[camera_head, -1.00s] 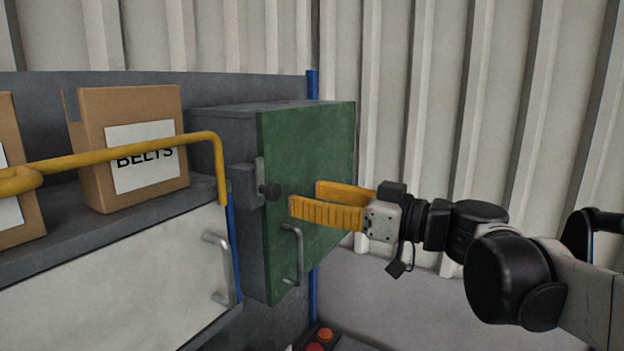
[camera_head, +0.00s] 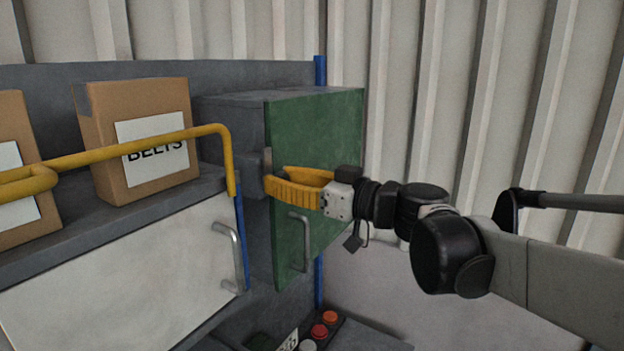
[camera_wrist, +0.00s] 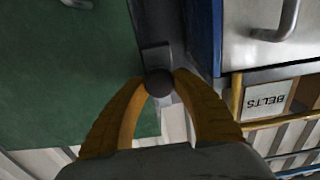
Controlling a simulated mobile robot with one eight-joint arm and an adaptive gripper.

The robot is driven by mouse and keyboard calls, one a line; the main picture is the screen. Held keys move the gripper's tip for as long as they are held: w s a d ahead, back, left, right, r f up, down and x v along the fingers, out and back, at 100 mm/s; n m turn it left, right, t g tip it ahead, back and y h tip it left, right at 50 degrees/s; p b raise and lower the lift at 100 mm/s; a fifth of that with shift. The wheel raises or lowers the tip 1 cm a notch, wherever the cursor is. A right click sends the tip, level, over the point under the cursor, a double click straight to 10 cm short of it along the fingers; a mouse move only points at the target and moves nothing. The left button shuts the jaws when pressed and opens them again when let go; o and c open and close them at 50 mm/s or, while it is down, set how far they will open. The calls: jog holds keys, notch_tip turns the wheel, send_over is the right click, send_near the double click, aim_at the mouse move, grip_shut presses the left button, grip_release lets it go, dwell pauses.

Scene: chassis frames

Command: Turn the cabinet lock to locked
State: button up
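The cabinet (camera_head: 315,140) has a green door and a grey body in the head view. Its lock plate (camera_head: 268,160) is at the door's left edge, mostly covered by my fingers. In the wrist view the lock's dark round knob (camera_wrist: 158,83) sits between my fingertips, in front of a grey upright plate (camera_wrist: 155,55). My gripper (camera_head: 270,180), with yellow fingers, reaches the knob from the right. The fingertips (camera_wrist: 161,80) have drawn together around the knob and appear to touch it. The knob is hidden in the head view, and its turn angle cannot be read.
A metal door handle (camera_head: 303,243) is just below my fingers. A yellow rail (camera_head: 130,150) and a BELTS box (camera_head: 140,140) stand left of the cabinet. A white panel (camera_head: 130,270) with a handle is lower left. Red buttons (camera_head: 325,325) are below.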

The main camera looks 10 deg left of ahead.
jog(key=shift+m, duration=0.5)
jog(key=m+b, duration=0.2)
jog(key=m, duration=0.1)
jog(key=shift+f+m, duration=0.1)
jog(key=shift+m, duration=0.3)
jog(key=m+b, duration=0.1)
jog(key=m, duration=0.3)
jog(key=shift+w+m, duration=0.15)
jog(key=shift+m, duration=0.15)
jog(key=m+b, duration=0.1)
jog(key=m, duration=0.3)
jog(key=shift+f+b, duration=0.1)
jog(key=shift+b, duration=0.25)
jog(key=m, duration=0.4)
jog(key=shift+b, duration=0.4)
jog(key=shift+m, duration=0.4)
jog(key=o, duration=1.2)
jog(key=shift+d, duration=0.1)
